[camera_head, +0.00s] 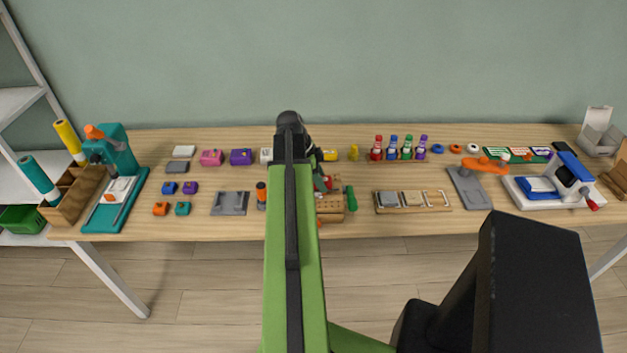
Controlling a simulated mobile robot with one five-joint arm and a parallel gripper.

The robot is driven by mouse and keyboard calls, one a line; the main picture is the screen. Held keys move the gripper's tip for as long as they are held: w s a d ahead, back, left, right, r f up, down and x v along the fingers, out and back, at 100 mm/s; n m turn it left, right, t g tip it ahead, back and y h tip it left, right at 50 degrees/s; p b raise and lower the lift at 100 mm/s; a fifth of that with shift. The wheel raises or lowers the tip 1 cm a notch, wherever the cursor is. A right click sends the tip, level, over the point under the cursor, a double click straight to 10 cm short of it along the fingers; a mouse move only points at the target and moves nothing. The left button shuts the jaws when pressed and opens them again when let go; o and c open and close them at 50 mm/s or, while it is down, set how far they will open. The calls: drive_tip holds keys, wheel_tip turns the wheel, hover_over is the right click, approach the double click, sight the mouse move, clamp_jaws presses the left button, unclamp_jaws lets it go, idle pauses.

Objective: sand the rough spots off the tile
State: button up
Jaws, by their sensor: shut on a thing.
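My gripper (314,157) shows only as a dark shape beyond the end of my green arm, above the middle of the bench. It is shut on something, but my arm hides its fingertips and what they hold. I cannot tell for sure which thing is the tile. A wooden tray (432,208) right of centre holds a grey square (388,199) and a tan square (412,198) side by side. Rough spots are too small to see.
A wooden tool block (331,208) with coloured handles stands close right of my arm. Several bottles (391,148) stand behind the tray. A teal press (112,165) is at the left, and a white and blue machine (560,185) at the right. Bare wood lies around the tray.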

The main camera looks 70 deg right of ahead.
wheel_tip(320, 180, up, 6)
drive_tip(key=p, duration=0.6)
wheel_tip(320, 180, up, 3)
drive_tip(key=p, duration=0.3)
drive_tip(key=shift+r, duration=0.1)
drive_tip(key=shift+s, duration=0.1)
idle(0.4)
